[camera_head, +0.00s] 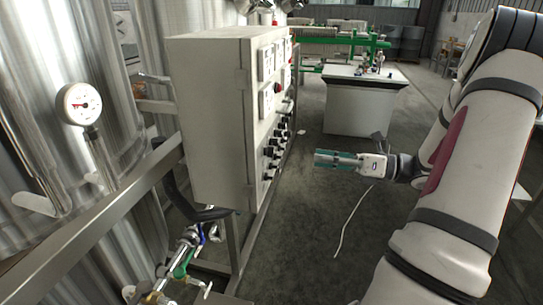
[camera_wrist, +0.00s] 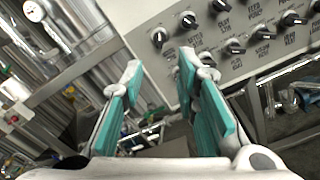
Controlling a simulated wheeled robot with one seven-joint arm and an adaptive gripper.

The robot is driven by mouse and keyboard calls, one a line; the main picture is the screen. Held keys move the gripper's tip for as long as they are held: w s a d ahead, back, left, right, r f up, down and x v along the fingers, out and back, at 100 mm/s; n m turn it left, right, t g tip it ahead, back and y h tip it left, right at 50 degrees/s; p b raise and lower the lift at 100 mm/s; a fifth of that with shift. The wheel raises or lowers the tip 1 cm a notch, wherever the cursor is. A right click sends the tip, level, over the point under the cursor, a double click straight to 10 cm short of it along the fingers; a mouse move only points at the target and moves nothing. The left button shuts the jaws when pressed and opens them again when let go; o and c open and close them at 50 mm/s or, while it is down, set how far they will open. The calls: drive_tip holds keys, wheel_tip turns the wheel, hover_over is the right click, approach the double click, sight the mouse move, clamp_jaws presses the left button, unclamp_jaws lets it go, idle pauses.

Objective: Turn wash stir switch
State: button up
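The control box (camera_head: 222,120) stands left of centre in the head view, its switch face turned right and seen edge-on. Several black rotary switches (camera_head: 271,152) line its lower face. In the wrist view the switch panel (camera_wrist: 150,15) fills the top right, with black knobs such as the upper-row knob (camera_wrist: 187,20) and the lower-row knob (camera_wrist: 235,47). Labels are tilted and too small to read surely, so I cannot tell which is wash stir. My gripper (camera_head: 318,158) is right of the box, apart from it. Its teal-padded fingers (camera_wrist: 158,68) are open with nothing between them.
Steel tanks (camera_head: 70,150) and a pressure gauge (camera_head: 82,104) stand at the left. Pipes and valves (camera_head: 185,262) lie below the box, beside its metal frame. A white-topped cabinet (camera_head: 362,105) stands behind my gripper. The floor (camera_head: 310,235) between box and arm is mostly clear.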

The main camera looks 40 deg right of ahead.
sight(269, 152)
drive_tip(key=b+x, duration=0.1)
drive_tip(key=x, duration=1.1)
drive_tip(key=shift+w+a, duration=0.2)
drive_tip(key=shift+a, duration=0.05)
clamp_jaws()
